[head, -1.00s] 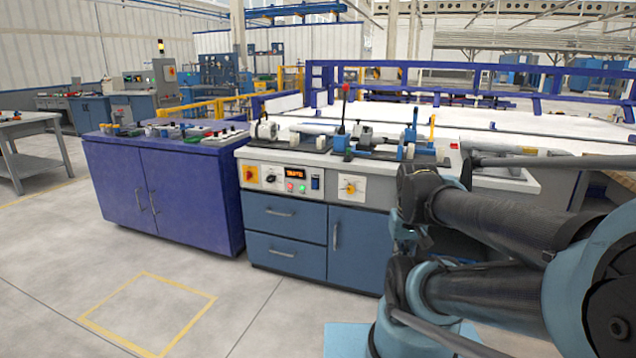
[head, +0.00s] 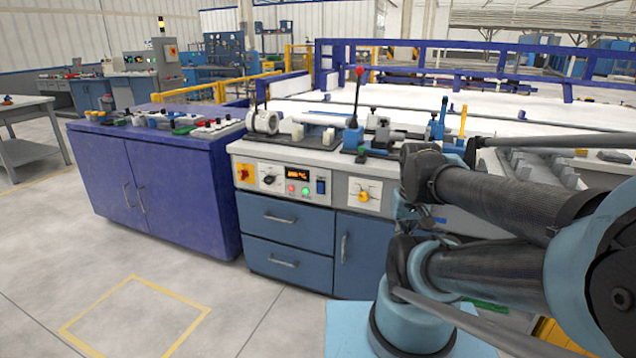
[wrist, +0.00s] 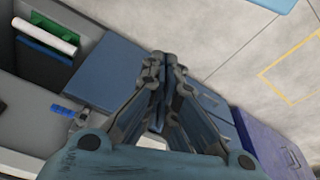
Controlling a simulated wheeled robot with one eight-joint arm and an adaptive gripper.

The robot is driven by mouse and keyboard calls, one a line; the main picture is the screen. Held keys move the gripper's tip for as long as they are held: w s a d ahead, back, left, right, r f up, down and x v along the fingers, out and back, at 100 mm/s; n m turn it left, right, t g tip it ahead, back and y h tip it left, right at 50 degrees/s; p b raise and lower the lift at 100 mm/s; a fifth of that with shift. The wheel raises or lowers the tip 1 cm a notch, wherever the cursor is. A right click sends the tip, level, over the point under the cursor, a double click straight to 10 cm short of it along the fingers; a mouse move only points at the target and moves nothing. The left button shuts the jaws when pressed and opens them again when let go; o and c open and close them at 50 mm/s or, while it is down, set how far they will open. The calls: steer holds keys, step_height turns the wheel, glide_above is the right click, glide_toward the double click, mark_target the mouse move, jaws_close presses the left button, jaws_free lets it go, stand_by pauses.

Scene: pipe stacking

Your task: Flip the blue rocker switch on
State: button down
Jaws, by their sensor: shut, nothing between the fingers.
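The blue rocker switch (head: 320,186) is a small dark blue piece on the light front panel of the workbench in the head view. It sits right of the orange display and the green and red buttons. Its on or off position is too small to tell. My gripper (wrist: 160,62) shows in the wrist view with its fingers together and nothing between them. It points past the bench's blue drawer fronts, apart from the switch. The switch is not visible in the wrist view. In the head view my folded arm is at the right, and the gripper cannot be made out there.
A red-tipped lever (head: 358,95) stands on the benchtop. A purple cabinet (head: 160,185) adjoins at left. Open floor (head: 240,310) lies in front.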

steer(key=shift+w+a, duration=0.2)
steer(key=shift+w, duration=0.15)
steer(key=w+a+r+n+h, duration=0.1)
steer(key=w+a+r+n, duration=0.3)
steer(key=w+n, duration=0.45)
steer(key=w+a+r+n, duration=0.4)
steer(key=w+n, duration=0.4)
steer(key=w, duration=0.1)
steer(key=w+a+f+n+t, duration=0.1)
steer(key=w+a+f+n, duration=0.1)
steer(key=w+a+n, duration=0.5)
steer(key=w+a+f+n+t, duration=0.1)
steer(key=w+a+f+n, duration=0.1)
steer(key=w+a+n, duration=0.5)
steer(key=a+n, duration=0.1)
steer(key=a, duration=0.5)
steer(key=shift+w+f+h, duration=0.15)
steer(key=shift+f+h, duration=0.2)
steer(key=shift+h, duration=0.05)
steer(key=shift+n+t, duration=0.25)
steer(key=shift+t, duration=0.05)
